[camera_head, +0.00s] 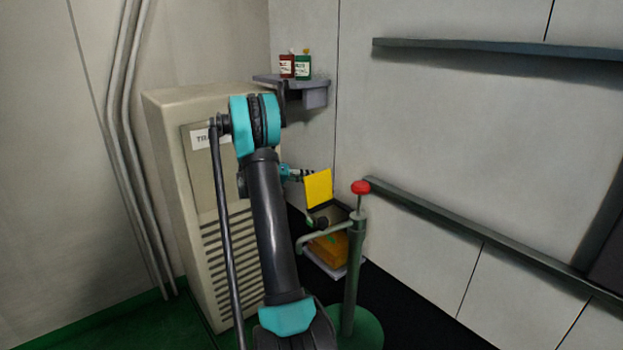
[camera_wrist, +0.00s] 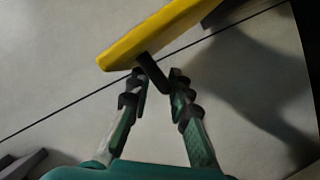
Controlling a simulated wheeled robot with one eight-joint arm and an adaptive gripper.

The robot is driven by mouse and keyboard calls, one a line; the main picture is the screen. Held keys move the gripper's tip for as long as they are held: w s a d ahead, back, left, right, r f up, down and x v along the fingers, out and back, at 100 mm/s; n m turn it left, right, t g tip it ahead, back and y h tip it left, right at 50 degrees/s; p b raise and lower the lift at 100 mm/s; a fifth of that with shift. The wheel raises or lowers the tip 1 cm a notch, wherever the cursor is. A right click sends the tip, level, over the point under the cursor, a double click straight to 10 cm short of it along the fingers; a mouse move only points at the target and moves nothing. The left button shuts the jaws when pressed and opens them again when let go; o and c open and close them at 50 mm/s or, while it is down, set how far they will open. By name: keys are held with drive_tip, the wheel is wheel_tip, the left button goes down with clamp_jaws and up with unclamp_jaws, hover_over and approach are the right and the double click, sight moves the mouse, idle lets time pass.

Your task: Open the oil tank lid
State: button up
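The yellow lid (camera_head: 318,187) stands steeply raised above the oil tank (camera_head: 331,250), a yellow-orange box in the corner behind the green stand. In the wrist view the lid (camera_wrist: 160,32) crosses the top as a tilted yellow slab, with a short dark handle (camera_wrist: 152,72) sticking out from its edge. My gripper (camera_wrist: 159,76) has its fingertips on either side of this handle, with the fingers drawn partly together. I cannot tell whether both tips press on it. In the head view my gripper (camera_head: 300,174) is at the lid's left side, partly hidden by my arm.
A beige cabinet (camera_head: 165,130) with vents stands left of the tank. A green stand with a red knob (camera_head: 360,187) rises in front of the tank, close on the right. A small shelf (camera_head: 310,95) above holds a red and a green container. A rail (camera_head: 470,232) runs along the right wall.

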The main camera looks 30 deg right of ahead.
drive_tip(key=v, duration=1.1)
drive_tip(key=shift+a, duration=0.25)
drive_tip(key=s+a+f+n+t+y, duration=0.2)
drive_tip(key=s+a+f+n+y, duration=0.1)
drive_tip(key=s+a, duration=0.7)
drive_tip(key=s+a+f+n+t+y, duration=0.3)
drive_tip(key=s+a+f+y, duration=0.2)
drive_tip(key=s+a, duration=0.6)
drive_tip(key=s+a+f+n+t+y, duration=0.3)
drive_tip(key=s+a+y, duration=0.3)
drive_tip(key=s+a, duration=0.4)
drive_tip(key=shift+s+a+f+n+y, duration=0.45)
drive_tip(key=shift+s+f, duration=0.3)
drive_tip(key=shift+s, duration=0.4)
drive_tip(key=shift+d, duration=0.1)
